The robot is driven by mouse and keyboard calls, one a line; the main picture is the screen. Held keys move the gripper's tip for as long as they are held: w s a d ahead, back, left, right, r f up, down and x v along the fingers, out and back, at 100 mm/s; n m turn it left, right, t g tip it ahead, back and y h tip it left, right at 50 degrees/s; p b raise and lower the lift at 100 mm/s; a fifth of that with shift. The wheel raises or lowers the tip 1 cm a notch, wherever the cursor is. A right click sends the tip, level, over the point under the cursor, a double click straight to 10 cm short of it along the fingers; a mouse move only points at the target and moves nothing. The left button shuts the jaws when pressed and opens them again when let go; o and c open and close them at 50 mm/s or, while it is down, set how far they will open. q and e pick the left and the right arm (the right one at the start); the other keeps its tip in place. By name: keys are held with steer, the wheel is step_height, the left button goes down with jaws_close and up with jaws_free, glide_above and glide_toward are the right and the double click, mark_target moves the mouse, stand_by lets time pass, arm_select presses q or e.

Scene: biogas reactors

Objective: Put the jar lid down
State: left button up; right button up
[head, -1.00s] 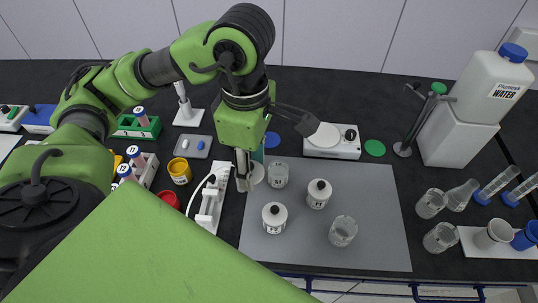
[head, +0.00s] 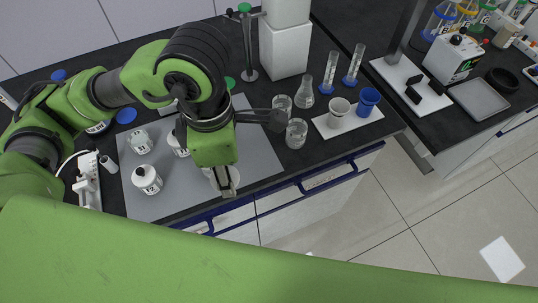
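My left gripper (head: 228,188) points down over the front right part of the grey mat (head: 258,160). A round clear rim (head: 214,180) shows just behind its fingers, likely the beaker there; I cannot tell if they touch. The fingers are seen too edge-on to show whether they are open or hold a lid. I cannot make out the jar lid for sure. My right gripper is not in view.
White bottles with black caps (head: 147,180) and a glass (head: 140,142) stand on the mat. Glass beakers (head: 297,133), a flask (head: 304,92) and a white tray with cups (head: 346,119) stand to the right. Blue rails (head: 330,172) run along the bench front.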

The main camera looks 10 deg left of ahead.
arm_select(q)
steer(key=w+f+p, duration=0.1)
steer(key=w+f, duration=0.1)
steer(key=w, duration=0.3)
steer(key=p, duration=0.2)
glide_above(250, 155)
steer(key=f, duration=0.7)
steer(key=shift+s, duration=0.4)
steer(key=shift+w+f, duration=0.2)
steer(key=shift+f, duration=0.05)
steer(key=f+p, duration=0.2)
steer(key=f, duration=0.1)
steer(key=shift+w, duration=0.2)
steer(key=shift+f, duration=0.25)
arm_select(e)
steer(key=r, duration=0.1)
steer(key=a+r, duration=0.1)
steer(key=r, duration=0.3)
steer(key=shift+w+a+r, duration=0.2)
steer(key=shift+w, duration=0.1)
arm_select(q)
steer(key=shift+f, duration=0.1)
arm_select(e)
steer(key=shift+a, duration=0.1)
